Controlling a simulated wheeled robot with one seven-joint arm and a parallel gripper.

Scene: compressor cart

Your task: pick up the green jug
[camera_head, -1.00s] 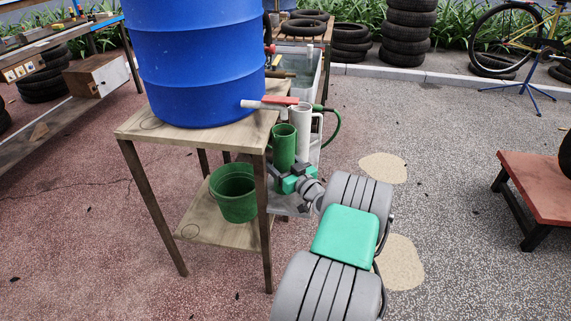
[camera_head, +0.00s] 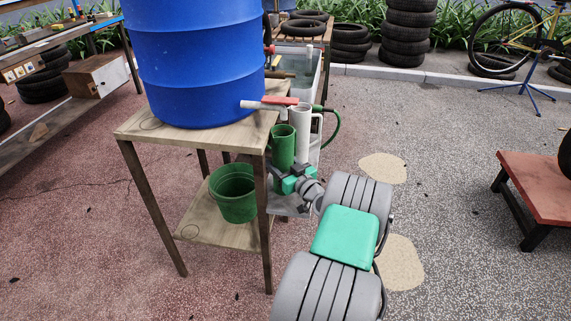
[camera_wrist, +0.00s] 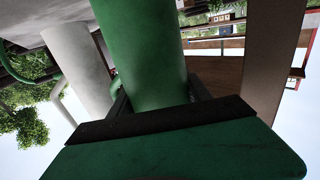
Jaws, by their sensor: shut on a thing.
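The green jug (camera_head: 282,147) is a tall green cylinder, upright beside the right edge of the wooden stand in the head view. A white jug (camera_head: 301,128) with a handle stands close to its right. My gripper (camera_head: 288,178) is at the green jug's lower part. In the wrist view the green jug (camera_wrist: 145,50) fills the middle, between the two dark fingers of my gripper (camera_wrist: 158,98), which are shut on it. The white jug also shows in the wrist view (camera_wrist: 75,60), at the left. The jug's underside is hidden in the head view.
A blue barrel (camera_head: 195,60) with a red-handled tap (camera_head: 280,101) sits on the wooden stand (camera_head: 150,127), the tap just above the jugs. A green bucket (camera_head: 233,193) stands on its lower shelf. A clear tub (camera_head: 296,55) is behind.

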